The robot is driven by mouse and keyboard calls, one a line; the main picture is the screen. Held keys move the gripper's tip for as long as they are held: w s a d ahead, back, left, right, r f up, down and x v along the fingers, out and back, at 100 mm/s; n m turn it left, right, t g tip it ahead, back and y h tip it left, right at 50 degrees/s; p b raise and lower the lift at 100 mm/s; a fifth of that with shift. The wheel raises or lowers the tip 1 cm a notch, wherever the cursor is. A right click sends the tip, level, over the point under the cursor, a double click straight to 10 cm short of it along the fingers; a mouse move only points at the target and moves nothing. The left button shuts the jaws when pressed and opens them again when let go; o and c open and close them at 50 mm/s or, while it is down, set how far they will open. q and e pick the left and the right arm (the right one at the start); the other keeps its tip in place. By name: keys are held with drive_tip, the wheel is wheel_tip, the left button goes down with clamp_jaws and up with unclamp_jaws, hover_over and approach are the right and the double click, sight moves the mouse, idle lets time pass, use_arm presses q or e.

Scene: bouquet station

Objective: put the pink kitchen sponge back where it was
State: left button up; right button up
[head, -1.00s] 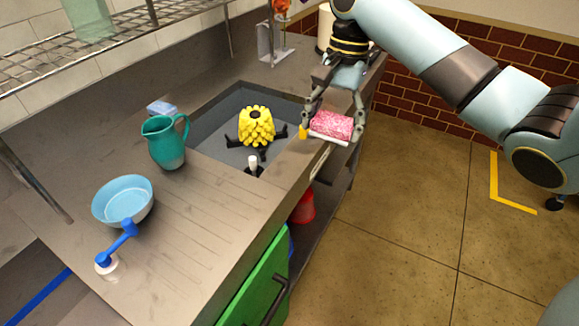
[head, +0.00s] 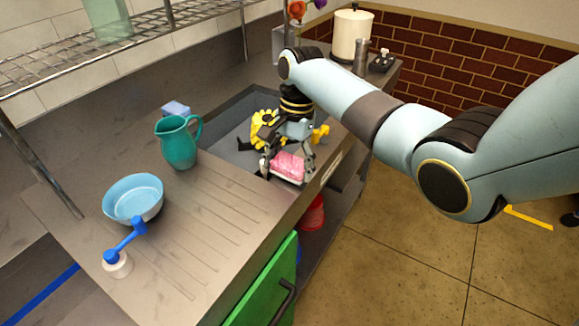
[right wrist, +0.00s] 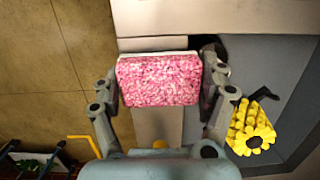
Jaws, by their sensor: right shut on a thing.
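The pink kitchen sponge (head: 288,165), a speckled block with a white edge, is between the fingers of my right gripper (head: 286,170). The gripper is shut on it from both sides. In the head view it is at the sink's near right corner, by the front rim of the counter. In the right wrist view the sponge (right wrist: 158,80) is between both fingers (right wrist: 162,72), over the grey rim beside the basin. I cannot tell whether its underside touches the rim. My left gripper is not in view.
The sink basin (head: 228,143) holds a yellow, petalled object (head: 262,124), partly hidden by my gripper. A teal jug (head: 177,142), a light blue bowl (head: 133,198) and a blue-handled brush (head: 126,243) stand to the left. The ribbed drainboard (head: 205,222) is mostly clear.

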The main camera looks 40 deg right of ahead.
sight(295, 157)
drive_tip(key=shift+f, duration=0.55)
drive_tip(key=o, duration=1.1)
drive_tip(key=shift+f, duration=0.1)
drive_tip(key=r, duration=0.4)
drive_tip(key=d+r, duration=0.1)
drive_tip(key=r, duration=0.7)
drive_tip(key=shift+w+d, duration=0.25)
drive_tip(key=shift+d, duration=0.15)
